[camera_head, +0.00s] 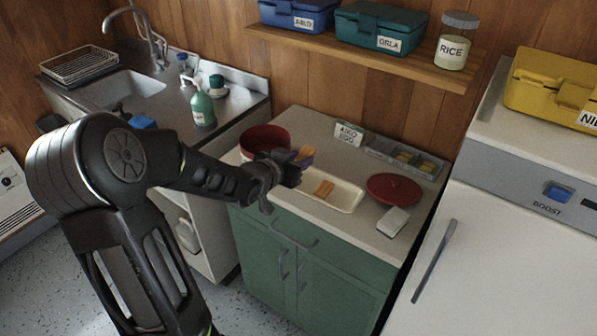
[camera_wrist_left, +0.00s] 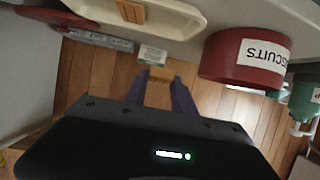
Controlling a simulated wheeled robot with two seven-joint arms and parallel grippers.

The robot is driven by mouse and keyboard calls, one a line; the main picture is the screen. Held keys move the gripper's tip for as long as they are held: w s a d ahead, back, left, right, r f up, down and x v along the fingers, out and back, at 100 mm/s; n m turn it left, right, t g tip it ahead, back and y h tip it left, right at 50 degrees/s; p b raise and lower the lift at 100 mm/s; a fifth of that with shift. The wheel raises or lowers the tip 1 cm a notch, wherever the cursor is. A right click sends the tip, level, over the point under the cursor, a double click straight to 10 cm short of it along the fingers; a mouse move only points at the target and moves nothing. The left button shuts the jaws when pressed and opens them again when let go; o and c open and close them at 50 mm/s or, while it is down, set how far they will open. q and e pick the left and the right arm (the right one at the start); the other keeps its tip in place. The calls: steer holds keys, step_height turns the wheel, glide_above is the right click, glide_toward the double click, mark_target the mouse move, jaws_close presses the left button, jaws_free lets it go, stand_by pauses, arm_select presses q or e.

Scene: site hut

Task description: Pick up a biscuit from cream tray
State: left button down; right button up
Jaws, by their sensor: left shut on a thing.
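The cream tray (camera_head: 347,204) lies on the counter of the green cabinet, with tan biscuit (camera_head: 324,188) material in it; the tray also shows at the top of the left wrist view (camera_wrist_left: 183,22). My left gripper (camera_head: 297,160) is above the counter at the tray's left end, in front of the red tin. It is shut on a tan biscuit (camera_head: 305,152), which shows between the fingers in the left wrist view (camera_wrist_left: 158,92). The held biscuit looks clear of the tray. My right gripper is not in view.
A red tin (camera_head: 262,136), labelled BISCUITS in the left wrist view (camera_wrist_left: 245,60), stands behind my left gripper. A red lid (camera_head: 393,188) and a small white item (camera_head: 393,221) lie right of the tray. A grey divided holder (camera_head: 405,158) stands along the wall.

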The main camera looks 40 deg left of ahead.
arm_select(q)
steer(key=shift+r, duration=0.65)
steer(key=shift+w, duration=0.1)
